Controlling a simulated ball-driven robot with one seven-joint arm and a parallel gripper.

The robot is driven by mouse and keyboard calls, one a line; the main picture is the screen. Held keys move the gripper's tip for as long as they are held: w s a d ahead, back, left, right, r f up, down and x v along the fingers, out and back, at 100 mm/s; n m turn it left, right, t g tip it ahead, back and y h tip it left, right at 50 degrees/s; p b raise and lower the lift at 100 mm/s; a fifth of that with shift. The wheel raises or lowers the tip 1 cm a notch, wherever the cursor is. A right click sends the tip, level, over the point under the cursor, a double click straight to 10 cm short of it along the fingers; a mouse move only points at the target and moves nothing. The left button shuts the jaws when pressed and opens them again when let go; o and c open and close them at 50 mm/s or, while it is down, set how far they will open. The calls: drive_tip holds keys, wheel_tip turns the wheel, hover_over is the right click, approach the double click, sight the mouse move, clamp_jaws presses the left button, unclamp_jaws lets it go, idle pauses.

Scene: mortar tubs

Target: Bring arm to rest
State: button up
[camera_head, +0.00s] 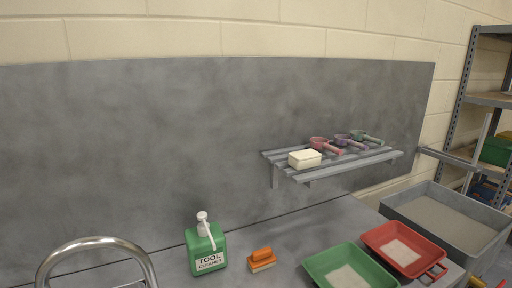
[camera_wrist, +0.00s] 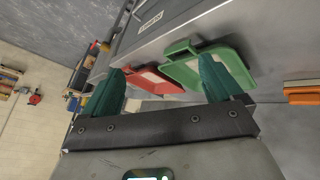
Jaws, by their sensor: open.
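My gripper (camera_wrist: 164,88) shows in the wrist view, with two teal fingers spread wide apart and nothing between them. It is open and sits apart from the trays that appear beyond its fingertips. The gripper is not visible in the head view. In the wrist view, a green tray (camera_wrist: 222,50) lies behind the right finger and a red tray (camera_wrist: 137,86) lies behind the left finger. The same green tray (camera_head: 318,264) and red tray (camera_head: 376,236) rest side by side on the grey counter in the head view.
A green tool cleaner bottle (camera_head: 206,250) and an orange-handled brush (camera_head: 262,261) stand on the counter. A wall shelf (camera_head: 355,162) holds a pale block (camera_head: 304,159) and several coloured scoops (camera_head: 343,138). A grey tub (camera_head: 484,240) and metal racking (camera_head: 468,70) are at right.

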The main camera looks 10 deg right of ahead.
drive_tip(key=s+a+f+n+g+y, duration=0.1)
drive_tip(key=s+a+f, duration=0.3)
drive_tip(key=s+f, duration=0.4)
drive_tip(key=s+a+f+n+g+y, duration=0.2)
drive_tip(key=s+a+f+y, duration=0.2)
drive_tip(key=s+f, duration=0.4)
drive_tip(key=shift+s+a+n+y, duration=0.3)
drive_tip(key=shift+a, duration=0.35)
drive_tip(key=shift+f, duration=0.1)
